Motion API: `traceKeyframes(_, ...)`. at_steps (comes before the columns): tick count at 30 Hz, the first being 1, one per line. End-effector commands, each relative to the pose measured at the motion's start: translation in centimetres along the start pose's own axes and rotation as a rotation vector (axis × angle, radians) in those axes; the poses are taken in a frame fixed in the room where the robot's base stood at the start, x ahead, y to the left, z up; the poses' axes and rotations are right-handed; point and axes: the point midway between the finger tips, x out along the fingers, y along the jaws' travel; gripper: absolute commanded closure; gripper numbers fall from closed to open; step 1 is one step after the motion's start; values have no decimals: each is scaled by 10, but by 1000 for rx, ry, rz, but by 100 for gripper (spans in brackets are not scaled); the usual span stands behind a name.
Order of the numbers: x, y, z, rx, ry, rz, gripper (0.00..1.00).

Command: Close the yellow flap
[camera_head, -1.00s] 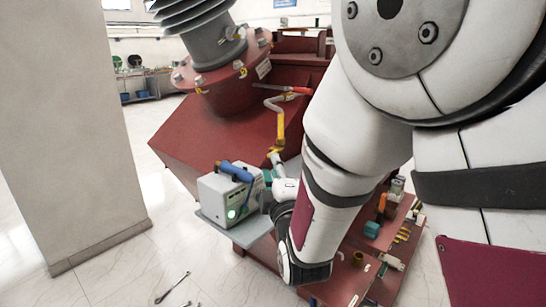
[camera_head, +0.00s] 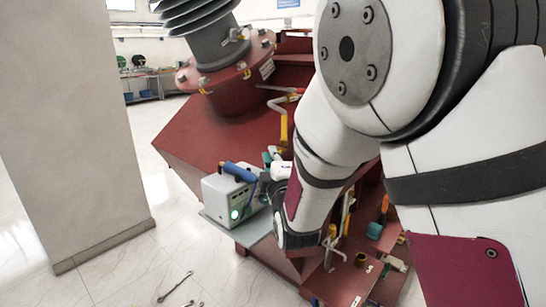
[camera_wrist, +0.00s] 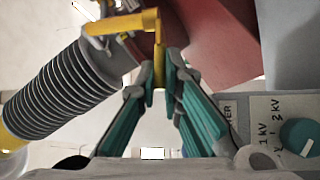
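The yellow flap (camera_head: 284,126) shows in the head view as a narrow upright yellow piece in front of the red transformer body. In the wrist view the yellow flap (camera_wrist: 127,23) has a wide arm reaching left and a narrow part hanging down between my fingertips. My gripper (camera_wrist: 160,77) has teal fingers that lean in close together on both sides of this narrow part and appear shut on it. In the head view my gripper (camera_head: 271,158) is just below the yellow piece, and my wrist partly hides it.
A white box with a green light (camera_head: 228,197) stands on a grey shelf close to my gripper. A teal knob (camera_wrist: 299,136) is at the right of the wrist view. The ribbed grey bushing (camera_wrist: 62,92) is at left. Tools (camera_head: 174,287) lie on the floor.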

Motion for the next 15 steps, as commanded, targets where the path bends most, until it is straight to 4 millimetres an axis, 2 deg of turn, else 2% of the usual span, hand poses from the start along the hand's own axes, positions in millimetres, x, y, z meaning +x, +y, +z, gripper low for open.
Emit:
traceKeyframes(8, 0, 0, 2, 0, 11, -2, 100)
traceKeyframes(15, 0, 0, 9, 12, 93, -13, 100)
